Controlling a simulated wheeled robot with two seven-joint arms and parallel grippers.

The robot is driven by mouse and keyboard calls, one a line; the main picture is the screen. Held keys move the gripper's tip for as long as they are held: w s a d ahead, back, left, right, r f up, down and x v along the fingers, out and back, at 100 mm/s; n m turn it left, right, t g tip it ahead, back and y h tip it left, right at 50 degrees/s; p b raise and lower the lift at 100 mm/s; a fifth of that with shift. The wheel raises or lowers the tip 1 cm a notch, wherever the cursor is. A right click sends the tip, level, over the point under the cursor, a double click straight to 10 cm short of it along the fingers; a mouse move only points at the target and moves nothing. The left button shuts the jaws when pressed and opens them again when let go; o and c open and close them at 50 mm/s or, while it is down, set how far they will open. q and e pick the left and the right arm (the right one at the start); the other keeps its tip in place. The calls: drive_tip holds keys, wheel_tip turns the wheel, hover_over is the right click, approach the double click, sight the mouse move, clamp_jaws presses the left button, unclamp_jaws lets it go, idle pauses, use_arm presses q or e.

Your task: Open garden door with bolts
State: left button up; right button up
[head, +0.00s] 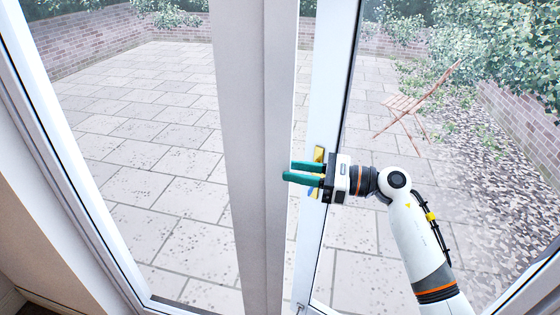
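The garden door is glazed with white frames. A wide pale upright (252,120) stands in the middle, and the white edge stile (333,70) of the right leaf is to its right. A narrow strip of outdoors shows between them. My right gripper (288,171) is in front of the stile, its teal fingers pointing left towards the upright. The fingers are slightly apart, with nothing clearly seen between them. A yellow piece (319,154) shows right behind the fingers; what it belongs to is unclear. A small metal fitting (301,307) is low on the door. My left gripper is out of view.
Beyond the glass is a paved patio (165,130). A wooden folding chair (412,104) stands on the right, near gravel and shrubs (490,45). Brick walls (85,43) edge the patio. A pale wall (45,225) is at the left inside.

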drive_tip(key=shift+w+a, duration=0.25)
drive_tip(key=shift+a, duration=0.45)
drive_tip(key=shift+c, duration=0.5)
clamp_jaws()
